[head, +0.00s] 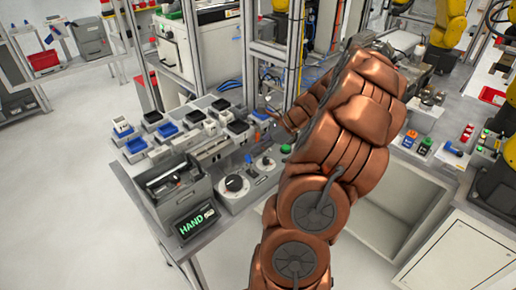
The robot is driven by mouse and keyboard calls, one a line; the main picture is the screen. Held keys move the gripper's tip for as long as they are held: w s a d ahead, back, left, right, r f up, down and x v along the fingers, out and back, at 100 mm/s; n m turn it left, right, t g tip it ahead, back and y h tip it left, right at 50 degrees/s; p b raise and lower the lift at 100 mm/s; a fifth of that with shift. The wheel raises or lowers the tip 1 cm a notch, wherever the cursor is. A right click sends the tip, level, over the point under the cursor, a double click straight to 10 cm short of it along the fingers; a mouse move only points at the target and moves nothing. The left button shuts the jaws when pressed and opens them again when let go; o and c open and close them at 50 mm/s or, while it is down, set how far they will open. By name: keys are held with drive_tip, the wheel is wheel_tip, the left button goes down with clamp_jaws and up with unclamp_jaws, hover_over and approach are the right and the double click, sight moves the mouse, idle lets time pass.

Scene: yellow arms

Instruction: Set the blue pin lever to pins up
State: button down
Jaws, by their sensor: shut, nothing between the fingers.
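A small upright blue handle (249,159), which looks like the blue pin lever, stands on a grey control box (238,199) at the front of the bench. It is small, and its setting cannot be told. My copper-coloured arm reaches in from the bottom, and its end bends left over the back of the bench. My gripper (272,113) is there, small and partly hidden by the arm. It is shut and empty, behind and to the right of the blue handle and apart from it.
The control box carries a black knob (234,183). A green button (286,148) is beside my arm. A grey bin (183,192) and a display reading HAND (196,221) stand left. Several blue, black and white trays fill the back left. Frame posts (295,50) rise behind.

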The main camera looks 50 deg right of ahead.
drive_tip(key=w+d+b+v, duration=0.1)
drive_tip(key=b+v, duration=0.1)
drive_tip(key=v, duration=1.1)
drive_tip(key=shift+d, duration=0.15)
idle(0.6)
